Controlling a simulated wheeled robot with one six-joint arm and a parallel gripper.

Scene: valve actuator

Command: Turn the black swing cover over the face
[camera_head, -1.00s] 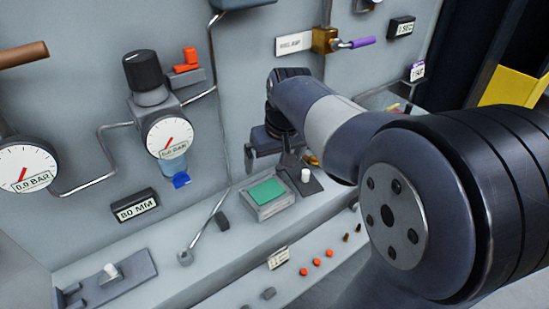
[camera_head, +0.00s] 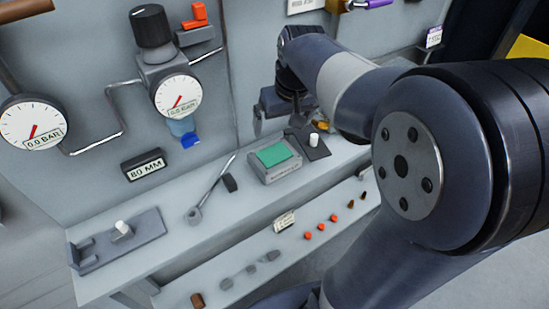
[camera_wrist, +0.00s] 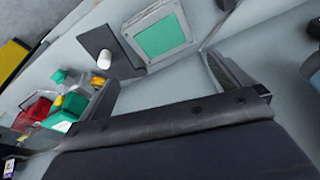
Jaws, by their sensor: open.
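The face is a green rectangle (camera_head: 273,153) on a grey box on the ledge; it also shows in the wrist view (camera_wrist: 160,37). It is uncovered. The black swing cover (camera_head: 318,152) lies to the right of the box, a dark flat plate with a white knob (camera_head: 314,140) standing on it. In the wrist view the cover (camera_wrist: 100,37) is left of the face. My gripper (camera_head: 277,122) is above and behind the box, apart from the cover. In the wrist view its two fingers (camera_wrist: 167,83) are spread with nothing between them.
A metal lever (camera_head: 210,188) lies on the ledge left of the box. A grey fixture with a white knob (camera_head: 122,228) is further left. Gauges (camera_head: 177,95) hang on the panel behind. The wrist view shows coloured pieces (camera_wrist: 70,103) near the left finger.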

